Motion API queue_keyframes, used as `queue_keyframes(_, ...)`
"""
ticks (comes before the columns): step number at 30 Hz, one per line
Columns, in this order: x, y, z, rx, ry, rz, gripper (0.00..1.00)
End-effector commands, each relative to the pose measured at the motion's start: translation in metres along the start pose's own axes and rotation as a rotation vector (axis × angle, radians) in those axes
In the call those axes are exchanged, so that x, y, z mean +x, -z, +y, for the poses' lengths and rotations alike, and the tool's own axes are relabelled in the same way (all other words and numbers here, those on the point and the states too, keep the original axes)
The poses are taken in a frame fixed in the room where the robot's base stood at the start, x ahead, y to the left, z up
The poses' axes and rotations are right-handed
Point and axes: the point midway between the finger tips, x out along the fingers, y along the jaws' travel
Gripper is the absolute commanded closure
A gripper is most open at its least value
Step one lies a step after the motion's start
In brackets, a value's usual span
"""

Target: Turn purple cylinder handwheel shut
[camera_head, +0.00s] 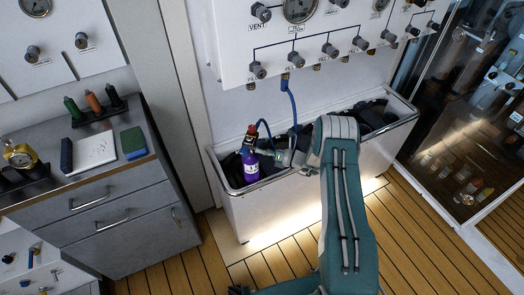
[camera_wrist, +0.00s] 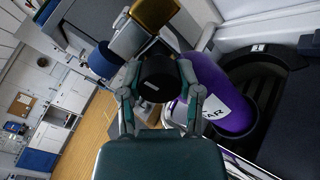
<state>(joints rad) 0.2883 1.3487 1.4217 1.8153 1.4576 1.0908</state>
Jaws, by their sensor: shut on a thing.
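The purple cylinder (camera_head: 250,167) stands upright at the left end of the white trough under the panel, with a dark valve top and a small red part at its neck. It also shows in the wrist view (camera_wrist: 226,90), right of my fingers, with a white label. My gripper (camera_wrist: 157,84) is shut on the black handwheel (camera_wrist: 156,78), one finger on each side. In the head view my gripper (camera_head: 270,153) reaches the cylinder's top from the right; my arm partly hides the contact there. A brass-coloured part (camera_wrist: 154,12) shows just past the handwheel.
A blue hose (camera_head: 291,103) runs from the panel (camera_head: 290,45) down toward the cylinder. The white trough (camera_head: 290,200) has a raised rim and dark empty places. A grey cabinet (camera_head: 120,205) stands left, a glass door (camera_head: 460,130) right. The wooden floor in front is clear.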

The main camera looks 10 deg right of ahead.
Motion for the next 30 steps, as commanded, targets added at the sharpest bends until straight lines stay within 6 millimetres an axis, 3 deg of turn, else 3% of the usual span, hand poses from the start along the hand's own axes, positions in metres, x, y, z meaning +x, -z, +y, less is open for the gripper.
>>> queue_keyframes(1,-0.0001,0.0079,-0.0014,0.028,0.007,0.012,1.0)
queue_keyframes(20,-0.0001,0.0077,-0.0014,0.08,0.007,0.014,1.0)
queue_keyframes(21,-0.0001,0.0077,-0.0014,0.08,0.007,0.014,0.51)
queue_keyframes(23,-0.0001,0.0075,-0.0015,0.079,0.008,0.013,0.24)
queue_keyframes(24,-0.0001,0.0068,-0.0014,0.078,0.007,0.012,0.2)
queue_keyframes(30,-0.0003,0.0035,-0.0004,0.073,0.005,0.008,0.2)
